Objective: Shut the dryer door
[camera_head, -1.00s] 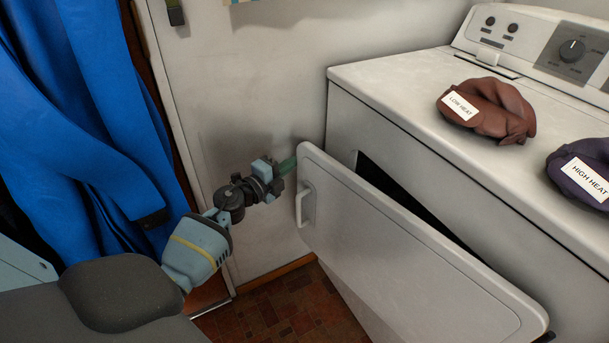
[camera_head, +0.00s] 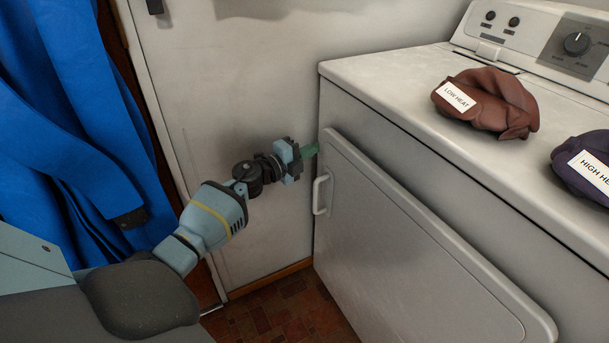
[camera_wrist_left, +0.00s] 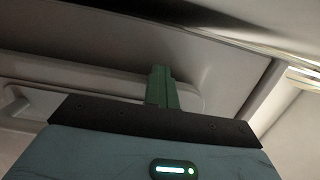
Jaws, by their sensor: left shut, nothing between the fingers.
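The white dryer (camera_head: 440,130) stands on the right. Its door (camera_head: 420,250) lies against or very near the dryer front, and no dark opening shows in the head view. The door's handle (camera_head: 321,194) is on its left side; in the left wrist view the handle (camera_wrist_left: 15,105) is at the left. My left gripper (camera_head: 311,150) is shut and empty, its green fingers at the door's upper left corner. In the left wrist view the shut fingers (camera_wrist_left: 161,88) overlap the door's edge; whether they touch cannot be told. My right gripper is out of view.
A brown cloth bundle labelled LOW HEAT (camera_head: 487,103) and a dark purple one labelled HIGH HEAT (camera_head: 585,168) lie on the dryer top. Blue cloth (camera_head: 75,120) hangs at the left. A pale wall panel stands behind my arm; the tiled floor (camera_head: 285,310) is clear below.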

